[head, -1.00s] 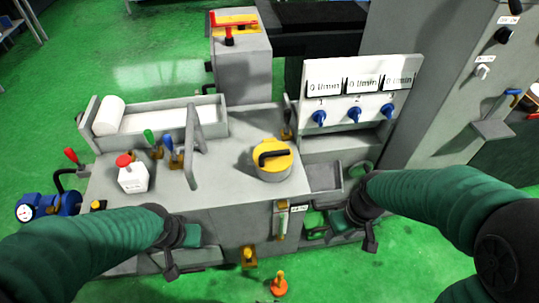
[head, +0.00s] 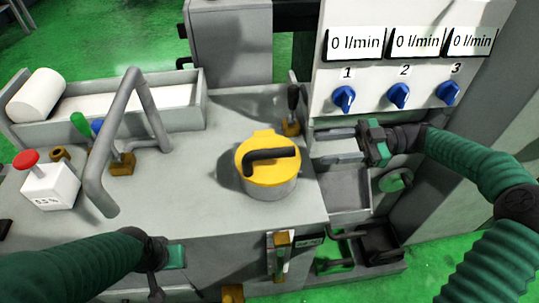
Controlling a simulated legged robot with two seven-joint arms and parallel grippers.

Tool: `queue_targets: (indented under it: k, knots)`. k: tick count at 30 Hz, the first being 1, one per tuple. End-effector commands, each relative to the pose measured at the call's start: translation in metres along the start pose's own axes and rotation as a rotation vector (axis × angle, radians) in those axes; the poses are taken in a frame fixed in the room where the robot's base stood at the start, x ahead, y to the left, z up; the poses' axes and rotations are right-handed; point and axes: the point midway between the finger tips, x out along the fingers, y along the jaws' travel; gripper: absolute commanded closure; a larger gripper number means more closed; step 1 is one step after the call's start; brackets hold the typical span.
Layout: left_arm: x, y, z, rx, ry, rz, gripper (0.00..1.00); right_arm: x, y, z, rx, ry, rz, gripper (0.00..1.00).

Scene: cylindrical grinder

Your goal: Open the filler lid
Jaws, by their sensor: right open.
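The filler lid (head: 256,176) is a round yellow cap with a black bar handle (head: 270,154). It sits shut on a short grey filler neck (head: 272,189) on top of the machine. My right gripper (head: 322,147) is open and empty, just right of the lid and apart from it, its two grey fingers pointing left toward the handle. My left gripper (head: 176,256) is low at the front edge of the machine, left of and nearer than the lid. Its fingers are not clearly visible.
A black-knobbed lever (head: 292,108) stands behind the lid. A panel (head: 398,62) with three blue knobs rises behind my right gripper. A bent grey pipe (head: 104,150) and a white box with a red button (head: 50,184) stand left. The grey top (head: 190,190) between is clear.

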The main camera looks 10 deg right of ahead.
Motion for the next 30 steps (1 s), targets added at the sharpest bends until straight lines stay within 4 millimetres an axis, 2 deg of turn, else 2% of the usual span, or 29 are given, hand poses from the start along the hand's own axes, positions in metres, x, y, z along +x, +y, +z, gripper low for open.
queue_targets:
  k: [9,15,19,27,30]
  knots:
    - [0.025,0.0,0.006,0.0,-0.001,0.0,0.64,0.082,-0.001,0.007,0.006,0.0,-0.003,0.55]
    - [0.035,0.0,0.008,0.0,-0.001,0.0,0.64,0.123,-0.001,0.006,0.005,0.0,-0.003,0.55]
    - [0.036,0.0,0.009,0.0,-0.001,0.0,0.64,0.136,0.0,0.005,0.006,0.0,-0.001,0.55]
    - [0.036,0.0,0.009,0.0,-0.001,0.0,0.64,0.138,0.0,0.004,0.006,0.0,0.0,0.55]
    - [0.036,0.0,0.009,0.0,-0.001,0.0,0.64,0.138,0.001,0.004,0.006,0.0,0.0,0.67]
